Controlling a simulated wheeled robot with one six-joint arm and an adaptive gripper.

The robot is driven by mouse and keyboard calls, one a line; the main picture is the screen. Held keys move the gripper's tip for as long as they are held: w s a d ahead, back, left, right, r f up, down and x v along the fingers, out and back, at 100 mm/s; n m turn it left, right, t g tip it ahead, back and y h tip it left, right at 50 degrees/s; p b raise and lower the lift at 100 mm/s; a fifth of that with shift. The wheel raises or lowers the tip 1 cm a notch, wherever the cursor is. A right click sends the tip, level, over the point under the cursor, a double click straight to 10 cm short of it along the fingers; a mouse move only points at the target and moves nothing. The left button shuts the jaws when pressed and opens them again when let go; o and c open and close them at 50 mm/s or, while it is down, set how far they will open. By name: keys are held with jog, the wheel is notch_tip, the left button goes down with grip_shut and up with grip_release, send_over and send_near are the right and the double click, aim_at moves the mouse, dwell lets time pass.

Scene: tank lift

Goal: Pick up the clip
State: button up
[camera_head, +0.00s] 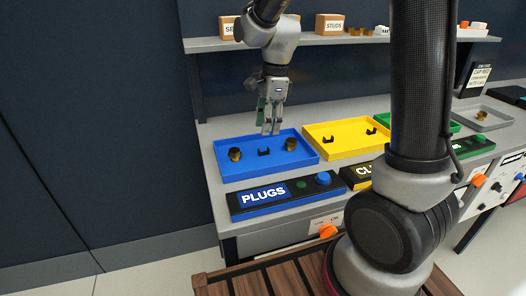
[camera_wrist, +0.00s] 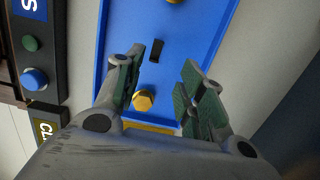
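A small black clip (camera_head: 264,151) lies in the blue tray (camera_head: 238,171) between two brass plugs, one on the left (camera_head: 234,154) and one on the right (camera_head: 291,144). My gripper (camera_head: 270,132) points down above this tray, apart from the clip. In the wrist view, my gripper (camera_wrist: 164,60) is open and empty, its green-padded fingers spread. The clip (camera_wrist: 156,50) shows between and beyond the fingertips, with one plug (camera_wrist: 143,100) between the fingers. Two more black clips, left (camera_head: 328,140) and right (camera_head: 371,131), lie in the yellow tray (camera_head: 345,153).
A sign reading "PLUGS" (camera_head: 263,198) with a blue button (camera_head: 323,178) stands in front of the blue tray. A green tray (camera_head: 467,145) and a grey tray (camera_head: 482,118) are farther right. A shelf (camera_head: 340,40) with labelled boxes runs above the bench.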

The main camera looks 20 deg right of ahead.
aim_at(264, 149)
jog(key=f, duration=0.2)
jog(key=a+f, duration=0.1)
jog(key=f, duration=0.4)
jog(key=shift+s+a+f, duration=0.1)
jog(key=shift+s+a, duration=0.05)
jog(key=shift+s, duration=0.2)
jog(key=c, duration=0.8)
